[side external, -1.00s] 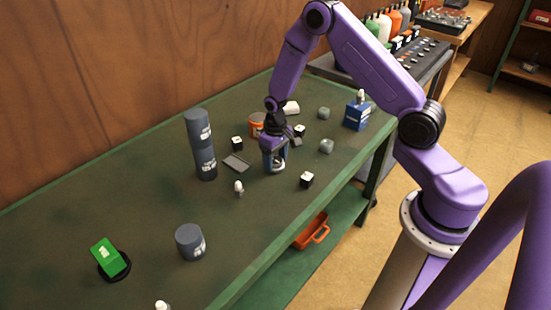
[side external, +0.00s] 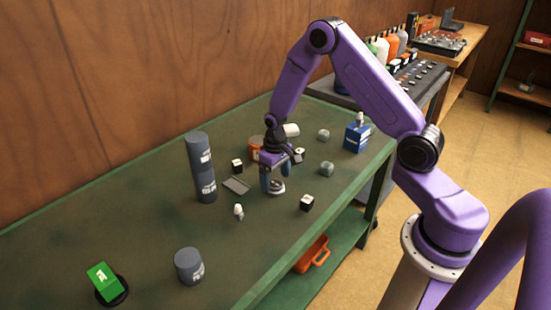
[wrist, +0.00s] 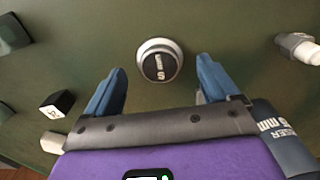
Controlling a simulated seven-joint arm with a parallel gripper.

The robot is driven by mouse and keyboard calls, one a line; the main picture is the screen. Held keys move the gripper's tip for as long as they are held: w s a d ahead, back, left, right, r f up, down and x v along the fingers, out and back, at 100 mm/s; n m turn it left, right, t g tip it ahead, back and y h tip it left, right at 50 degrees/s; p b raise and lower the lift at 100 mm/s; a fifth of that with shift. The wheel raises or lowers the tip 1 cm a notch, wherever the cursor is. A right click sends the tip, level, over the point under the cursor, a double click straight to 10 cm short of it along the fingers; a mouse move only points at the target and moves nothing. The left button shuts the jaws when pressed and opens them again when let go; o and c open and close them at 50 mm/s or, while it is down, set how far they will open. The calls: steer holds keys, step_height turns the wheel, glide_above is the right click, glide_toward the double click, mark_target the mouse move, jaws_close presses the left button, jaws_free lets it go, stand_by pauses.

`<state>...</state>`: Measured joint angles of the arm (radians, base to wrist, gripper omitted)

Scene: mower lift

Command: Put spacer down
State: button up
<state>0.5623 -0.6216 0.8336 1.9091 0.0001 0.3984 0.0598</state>
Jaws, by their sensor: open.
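A small round piece with a silver rim and a dark labelled top, which I take for the spacer (wrist: 160,61), rests on the green bench. In the side view the spacer (side external: 277,188) sits beneath and between my fingers. My gripper (side external: 276,182) is open, pointing down over it. In the wrist view my gripper (wrist: 159,80) has its two blue fingers apart, one to each side of the spacer with gaps. The label on its top is too small to read surely.
A tall grey cylinder stack (side external: 201,165) stands left of my gripper, and a short grey cylinder (side external: 189,266) nearer. Black cubes (side external: 307,203), a flat grey plate (side external: 237,186), an orange can (side external: 256,150) and a blue box (side external: 356,137) stand around. The left bench area is mostly clear.

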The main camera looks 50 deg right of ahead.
mark_target(275, 184)
step_height(275, 184, up, 10)
steer(key=s+a+r+n, duration=0.3)
steer(key=s+a+r, duration=0.2)
steer(key=s+a, duration=0.15)
steer(key=s+a+r+n, duration=0.2)
steer(key=s+r+n, duration=0.1)
steer(key=s, duration=0.9)
steer(key=s+a+r+n, duration=0.1)
steer(key=s+r+n, duration=0.2)
steer(key=s, duration=0.9)
steer(key=n, duration=0.3)
steer(key=shift+s+a+n, duration=0.3)
steer(key=shift+s+a, duration=0.05)
steer(key=shift+a, duration=0.05)
